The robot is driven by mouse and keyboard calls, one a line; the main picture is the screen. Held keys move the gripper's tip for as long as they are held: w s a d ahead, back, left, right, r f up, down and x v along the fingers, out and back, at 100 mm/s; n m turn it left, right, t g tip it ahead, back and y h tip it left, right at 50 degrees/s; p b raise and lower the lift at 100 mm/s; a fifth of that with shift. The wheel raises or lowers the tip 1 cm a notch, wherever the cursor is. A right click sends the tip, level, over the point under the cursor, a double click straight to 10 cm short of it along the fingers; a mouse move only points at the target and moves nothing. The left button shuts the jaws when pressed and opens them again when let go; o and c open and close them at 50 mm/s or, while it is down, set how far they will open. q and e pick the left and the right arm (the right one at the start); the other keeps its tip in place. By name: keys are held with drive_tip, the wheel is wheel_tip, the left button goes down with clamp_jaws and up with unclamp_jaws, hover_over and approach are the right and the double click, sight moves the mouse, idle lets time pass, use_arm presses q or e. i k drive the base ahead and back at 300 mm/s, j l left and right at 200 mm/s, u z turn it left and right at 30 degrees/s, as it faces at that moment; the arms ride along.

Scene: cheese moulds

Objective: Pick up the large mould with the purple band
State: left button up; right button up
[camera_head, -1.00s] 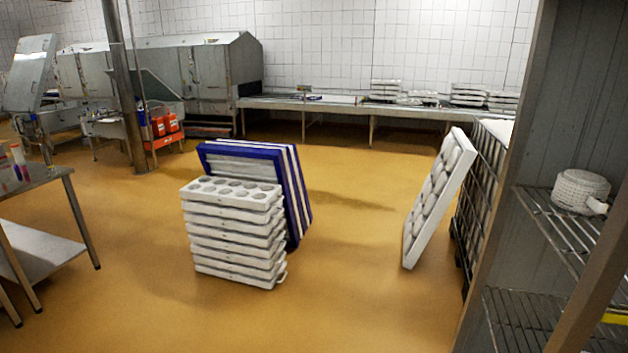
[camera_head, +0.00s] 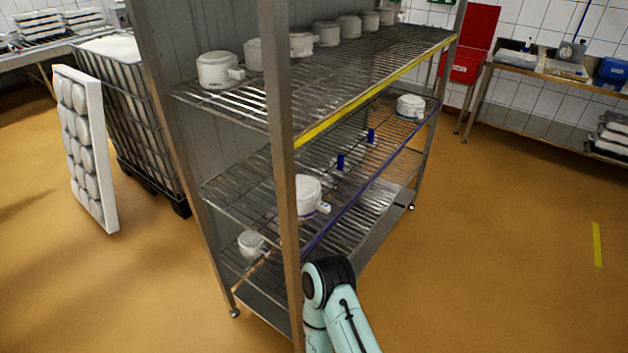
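A white round mould (camera_head: 309,192) with a side handle stands on the middle shelf of the metal rack, partly hidden by the front post. A thin purplish line shows along its lower edge. Another white mould (camera_head: 410,106) with a bluish lower edge stands at the far end of that shelf. A smaller white mould (camera_head: 251,243) sits on the lower shelf. Part of one of my arms shows at the bottom centre, in front of the rack. Neither gripper is in view.
The rack has a yellow strip (camera_head: 370,90) on its upper shelf, which carries several white moulds (camera_head: 219,70). A white panel (camera_head: 86,150) leans by a crate (camera_head: 140,120) at left. The floor (camera_head: 500,240) right of the rack is clear.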

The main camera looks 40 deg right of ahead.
sight(309, 202)
drive_tip(key=i+j+z, duration=0.15)
drive_tip(key=z, duration=0.3)
drive_tip(key=i+j+z, duration=0.1)
drive_tip(key=j+z, duration=0.15)
drive_tip(key=z, duration=0.15)
drive_tip(key=j+z, duration=0.25)
drive_tip(key=z, duration=0.2)
drive_tip(key=i, duration=0.05)
